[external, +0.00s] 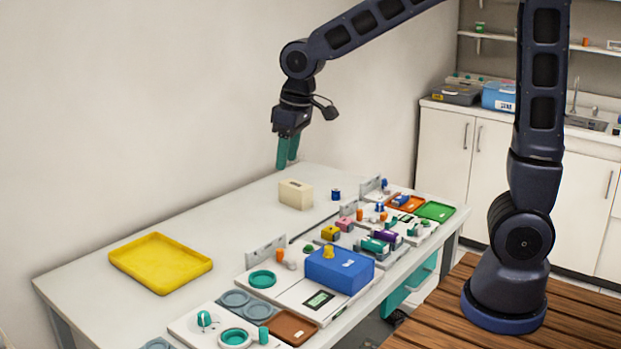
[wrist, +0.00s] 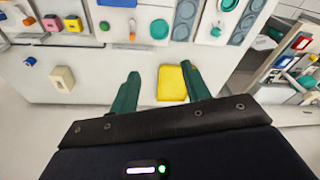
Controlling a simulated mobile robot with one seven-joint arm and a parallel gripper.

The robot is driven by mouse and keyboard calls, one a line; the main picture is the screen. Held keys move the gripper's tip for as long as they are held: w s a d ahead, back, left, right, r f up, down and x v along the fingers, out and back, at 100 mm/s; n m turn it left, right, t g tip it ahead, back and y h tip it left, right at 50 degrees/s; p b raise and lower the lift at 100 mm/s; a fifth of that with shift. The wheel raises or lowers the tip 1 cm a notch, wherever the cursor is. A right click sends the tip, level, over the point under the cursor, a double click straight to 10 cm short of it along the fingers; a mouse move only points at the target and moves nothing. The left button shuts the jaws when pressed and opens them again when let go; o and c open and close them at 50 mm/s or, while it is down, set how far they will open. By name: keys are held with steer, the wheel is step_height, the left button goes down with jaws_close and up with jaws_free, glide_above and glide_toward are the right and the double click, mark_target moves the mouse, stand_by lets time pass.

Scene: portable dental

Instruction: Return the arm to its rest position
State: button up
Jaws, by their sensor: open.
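My arm reaches in from the right over the white table (external: 215,225). My gripper (external: 287,152) hangs above the table's back edge in the external view, its green fingers pointing down. In the wrist view my gripper (wrist: 162,85) shows two green fingers spread well apart, with nothing held between them. A yellow tray (wrist: 172,82) appears far below, between and beyond the fingers; it is empty. A cream block (external: 296,194) stands on the table below and slightly right of the gripper, apart from it.
A blue box (external: 340,268), an orange tray (external: 405,203), a green tray (external: 435,211) and several small coloured items line the table's front side. The yellow tray also shows at the table's left (external: 160,262). Air around the gripper is clear. A sink counter (external: 590,139) stands behind right.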

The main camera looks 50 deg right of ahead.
steer(key=s+d+r+m+t, duration=0.1)
steer(key=s+d+r+m, duration=0.1)
steer(key=s+d, duration=0.7)
steer(key=s+d+r+m+t, duration=0.1)
steer(key=s+d+r, duration=0.2)
steer(key=s+d, duration=0.7)
steer(key=s, duration=0.4)
steer(key=shift+r+m+t+h, duration=0.4)
stand_by(0.9)
